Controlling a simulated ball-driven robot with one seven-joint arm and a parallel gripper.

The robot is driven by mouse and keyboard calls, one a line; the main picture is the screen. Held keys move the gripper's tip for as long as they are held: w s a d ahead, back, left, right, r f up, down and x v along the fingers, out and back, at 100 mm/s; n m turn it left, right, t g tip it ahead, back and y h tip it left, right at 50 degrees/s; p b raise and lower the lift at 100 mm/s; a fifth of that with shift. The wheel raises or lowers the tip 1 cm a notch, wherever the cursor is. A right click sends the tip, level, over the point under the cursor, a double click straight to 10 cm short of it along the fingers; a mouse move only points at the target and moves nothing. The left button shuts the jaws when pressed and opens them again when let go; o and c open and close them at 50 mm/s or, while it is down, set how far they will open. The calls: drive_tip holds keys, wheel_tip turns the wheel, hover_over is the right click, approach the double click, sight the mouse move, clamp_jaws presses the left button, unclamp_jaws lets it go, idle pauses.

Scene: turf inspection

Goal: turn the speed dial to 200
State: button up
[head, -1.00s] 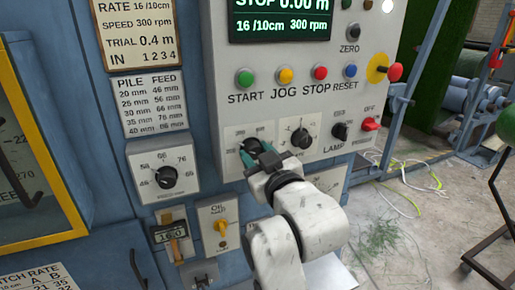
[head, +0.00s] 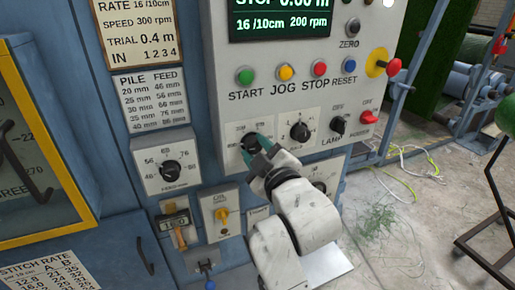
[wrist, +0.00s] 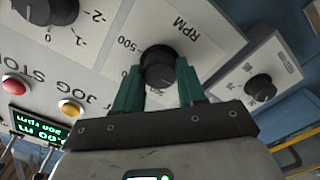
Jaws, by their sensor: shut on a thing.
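The speed dial is a black knob (wrist: 158,68) on a white plate marked RPM in the wrist view. In the head view its plate (head: 232,157) is partly covered by my gripper. My gripper (head: 250,147) has green fingers and is shut on the knob. In the wrist view the fingers (wrist: 157,88) stand on either side of the knob. The green display (head: 280,18) reads 16 /10cm and 200 rpm. It also shows in the wrist view, at an angle (wrist: 35,125).
A feed dial (head: 170,171) is left of the speed dial, and another black dial (head: 300,131) is to its right. Green, yellow, red and blue buttons (head: 286,73) sit above. A lamp switch (head: 338,124) and a red switch (head: 368,118) are farther right.

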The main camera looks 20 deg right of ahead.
idle(0.3)
drive_tip(key=o, duration=1.1)
drive_tip(key=shift+c, duration=0.2)
drive_tip(key=s+b, duration=0.2)
drive_tip(key=s, duration=0.8)
drive_tip(key=shift+s, duration=0.4)
